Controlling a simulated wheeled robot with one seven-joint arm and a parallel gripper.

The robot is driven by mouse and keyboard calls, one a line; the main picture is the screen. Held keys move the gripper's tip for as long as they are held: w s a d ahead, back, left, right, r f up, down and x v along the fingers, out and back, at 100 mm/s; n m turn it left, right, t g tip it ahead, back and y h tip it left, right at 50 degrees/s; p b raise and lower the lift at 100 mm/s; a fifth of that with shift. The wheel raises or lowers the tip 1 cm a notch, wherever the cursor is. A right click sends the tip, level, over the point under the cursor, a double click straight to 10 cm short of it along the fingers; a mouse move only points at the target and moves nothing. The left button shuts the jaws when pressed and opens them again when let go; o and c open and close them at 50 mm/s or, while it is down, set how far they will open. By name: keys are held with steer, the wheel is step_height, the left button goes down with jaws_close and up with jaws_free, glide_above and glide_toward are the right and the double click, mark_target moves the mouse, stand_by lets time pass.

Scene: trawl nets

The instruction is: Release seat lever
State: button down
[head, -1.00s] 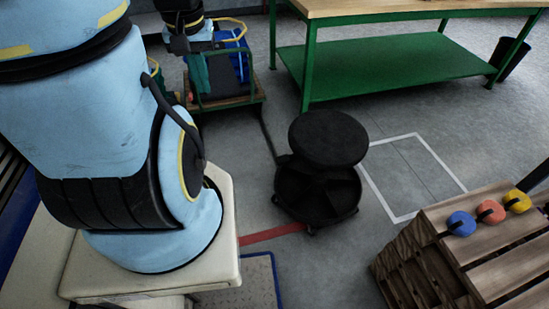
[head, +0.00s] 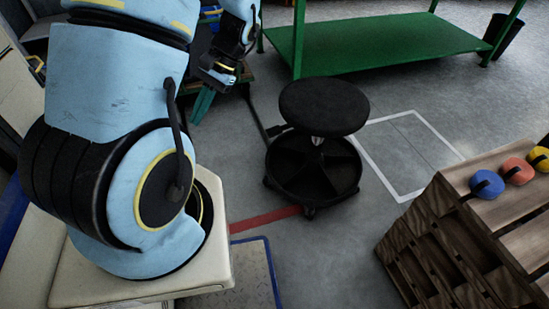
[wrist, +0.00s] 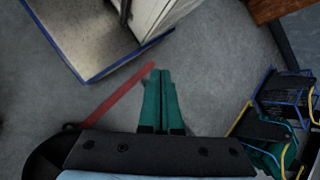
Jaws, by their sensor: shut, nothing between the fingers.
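The black stool (head: 318,170) has a round seat (head: 323,104) above a round divided base on casters. A short metal column (head: 317,140) shows between them. A small dark piece (head: 277,130) juts out left below the seat; it looks like the seat lever, but its detail is too small to tell. My gripper (head: 198,119) is left of the stool, its teal fingers pointing down, apart from it. In the wrist view the fingers (wrist: 160,72) are together and empty, over bare floor. A dark curved edge at lower left (wrist: 42,155) appears to be the stool's base.
A wooden crate (head: 440,240) with coloured floats (head: 487,183) stands at right. A green-legged workbench (head: 380,40) is behind. A cart with bins shows in the wrist view (wrist: 285,105). A white floor square (head: 405,150) and the floor around the stool are clear.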

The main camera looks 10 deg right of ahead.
mark_target(287, 127)
steer(key=w+d+f+m+t+y+b, duration=0.2)
steer(key=w+f+m+t+y+b, duration=0.15)
steer(key=f+b, duration=0.35)
steer(key=w+d+f+m+t+y+b, duration=0.1)
steer(key=w+f+m+t+y+b, duration=0.25)
steer(key=f, duration=0.55)
steer(key=w+d+f+m+t+y+b, duration=0.1)
steer(key=w+d+f+t+y+b, duration=0.2)
steer(key=f+b, duration=0.45)
steer(key=d+f+m+t+h+b, duration=0.8)
steer(key=d+f+m+t+b, duration=0.3)
steer(key=d+t, duration=0.7)
step_height(287, 127, down, 5)
steer(key=d+m, duration=0.1)
steer(key=m, duration=0.2)
steer(key=shift+w+t+h, duration=0.2)
steer(key=shift+t+h, duration=0.1)
steer(key=shift+a+r, duration=0.1)
steer(key=shift+r, duration=0.05)
steer(key=b+x, duration=0.2)
steer(key=x, duration=0.8)
steer(key=shift+a, duration=0.1)
